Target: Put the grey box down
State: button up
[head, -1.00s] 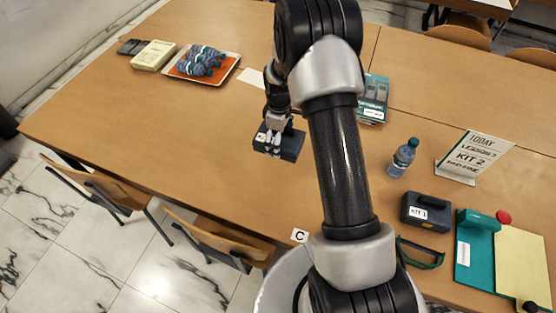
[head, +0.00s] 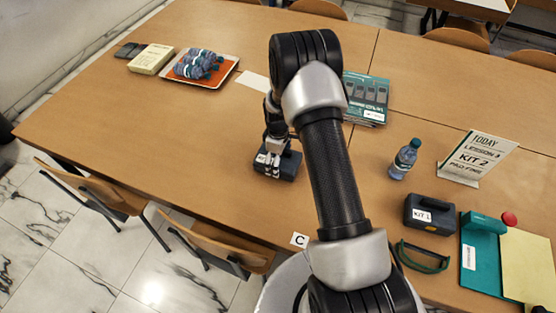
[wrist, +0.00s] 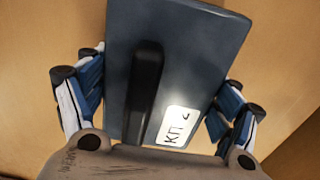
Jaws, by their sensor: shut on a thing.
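The grey box (head: 289,168) is a dark blue-grey case held by my gripper (head: 268,163), over the left-middle part of the table (head: 185,140). In the wrist view the box (wrist: 195,60) fills the middle, with a black handle and a white label reading "KIT" and a mark I cannot read surely. My gripper (wrist: 160,112) has its blue-and-white fingers on both sides of the box. The box is low at the tabletop; I cannot tell whether it touches. Its underside is hidden.
A second dark case labelled KIT 1 (head: 432,215) stands at the right, near a bottle (head: 403,160), a KIT 2 sign (head: 476,157) and green glasses (head: 423,258). A card marked C (head: 300,240) lies at the front edge. Bare table surrounds the held box.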

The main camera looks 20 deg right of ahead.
jog(key=shift+f, duration=0.1)
jog(key=o, duration=1.3)
jog(key=shift+o, duration=0.2)
notch_tip(320, 180, up, 23)
jog(key=s+a+m+t+p, duration=0.1)
jog(key=s+a+m+p, duration=0.1)
jog(key=p, duration=0.1)
jog(key=s+a+r+m+t, duration=0.1)
jog(key=s+a+r, duration=0.1)
jog(key=s+r, duration=0.3)
jog(key=s+a+r+m, duration=0.1)
jog(key=s+a+r, duration=0.1)
jog(key=r, duration=0.5)
jog(key=s+a+r+m+t, duration=0.1)
jog(key=s+r, duration=0.1)
jog(key=s, duration=0.4)
jog(key=s+a+r+m, duration=0.2)
jog(key=s+r, duration=0.1)
jog(key=s, duration=0.4)
jog(key=s+a+r+m+t, duration=0.1)
jog(key=s+r+m, duration=0.1)
jog(key=s, duration=0.5)
jog(key=shift+a+r+t, duration=0.25)
jog(key=shift+a+t, duration=0.05)
